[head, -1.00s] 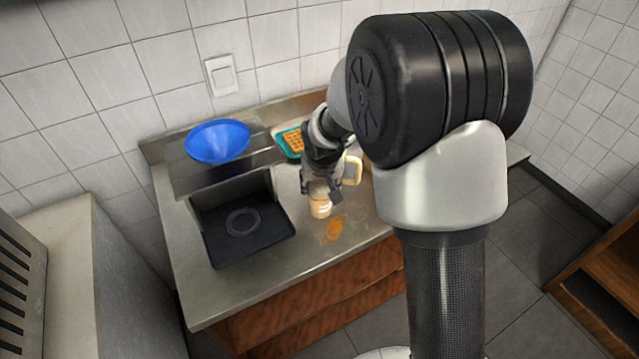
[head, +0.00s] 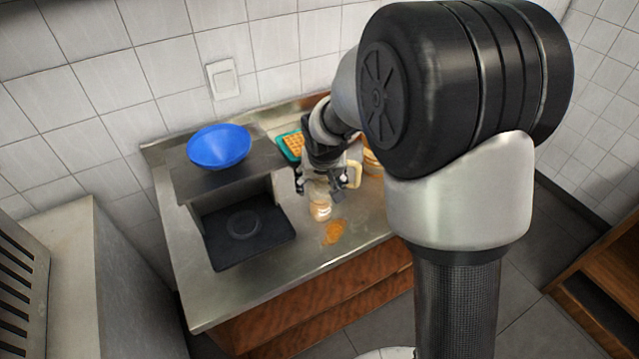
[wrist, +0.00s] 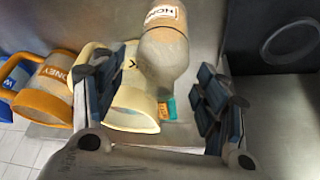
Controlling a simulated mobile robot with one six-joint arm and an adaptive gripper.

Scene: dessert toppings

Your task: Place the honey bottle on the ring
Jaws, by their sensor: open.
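The honey bottle (head: 320,209) is a small clear bottle with amber contents, on the steel counter. In the wrist view the bottle (wrist: 166,52) shows its "HONEY" label upside down at the top edge. My gripper (head: 319,186) is open, with its fingers apart on either side of the bottle's upper part; the wrist view shows the same open fingers (wrist: 158,95). Whether a finger touches the bottle I cannot tell. The ring (head: 243,223) is a dark circle on the black machine's base tray, left of the bottle. It also shows partly in the wrist view (wrist: 291,40).
A cream jug (head: 354,174) stands close right of my gripper, with an orange jug (head: 373,163) beyond. A blue bowl (head: 219,147) sits on the black machine (head: 222,177). A teal waffle tray (head: 289,147) lies behind. An orange patch (head: 334,232) marks the counter.

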